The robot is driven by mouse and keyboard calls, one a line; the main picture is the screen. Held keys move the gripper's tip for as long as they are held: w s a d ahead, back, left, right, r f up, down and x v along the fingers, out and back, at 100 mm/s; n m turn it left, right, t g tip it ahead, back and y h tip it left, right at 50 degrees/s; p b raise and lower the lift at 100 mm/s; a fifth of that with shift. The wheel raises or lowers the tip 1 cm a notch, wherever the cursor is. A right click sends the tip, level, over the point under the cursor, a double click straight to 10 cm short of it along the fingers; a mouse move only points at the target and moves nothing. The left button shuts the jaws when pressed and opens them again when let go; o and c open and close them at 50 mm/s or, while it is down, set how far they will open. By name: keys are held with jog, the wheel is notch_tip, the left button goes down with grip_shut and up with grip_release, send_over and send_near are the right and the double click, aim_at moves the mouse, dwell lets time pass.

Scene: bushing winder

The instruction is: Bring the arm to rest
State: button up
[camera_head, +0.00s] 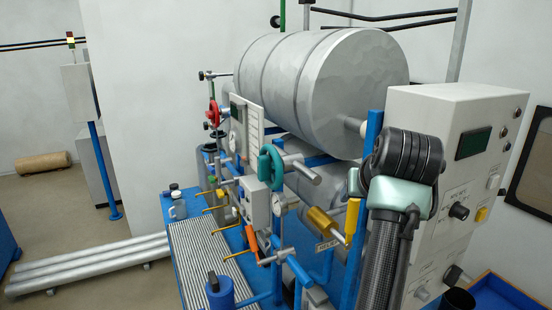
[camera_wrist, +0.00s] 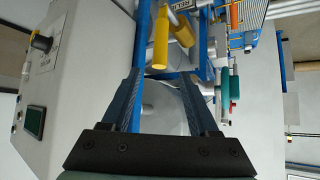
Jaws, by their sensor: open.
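My gripper (camera_wrist: 162,76) shows in the wrist view with its two dark fingers spread apart and nothing between them. Beyond the fingers are a grey rounded surface, blue frame posts and a yellow-handled lever (camera_wrist: 160,42). In the head view my arm rises at the right, in front of the grey control cabinet (camera_head: 478,125), with its black ribbed and pale green joint at the top. My gripper cannot be made out in the head view.
A large grey roller (camera_head: 320,85) lies across the blue-framed machine. A green handwheel (camera_head: 271,165), a brass cylinder (camera_head: 322,222) and a yellow handle (camera_head: 352,217) stick out near my arm. A blue tray (camera_head: 505,292) is at lower right. Open floor lies left, beside metal tubes (camera_head: 90,264).

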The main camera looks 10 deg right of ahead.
jog(key=s+a+r+n+t+h+b, duration=0.1)
jog(key=s+a+r+t+b, duration=0.15)
jog(key=a+r+t, duration=0.85)
jog(key=s+a+r+n+t+y, duration=0.1)
jog(key=s+a+r+t, duration=0.2)
jog(key=s, duration=0.7)
jog(key=s+a+r+t+y, duration=0.2)
jog(key=s+a+r, duration=0.5)
jog(key=r, duration=0.5)
jog(key=s+t, duration=0.1)
jog(key=s, duration=0.1)
jog(key=shift+s+a+n+t, duration=0.25)
jog(key=shift+s+n+t, duration=0.05)
jog(key=shift+s+n, duration=0.1)
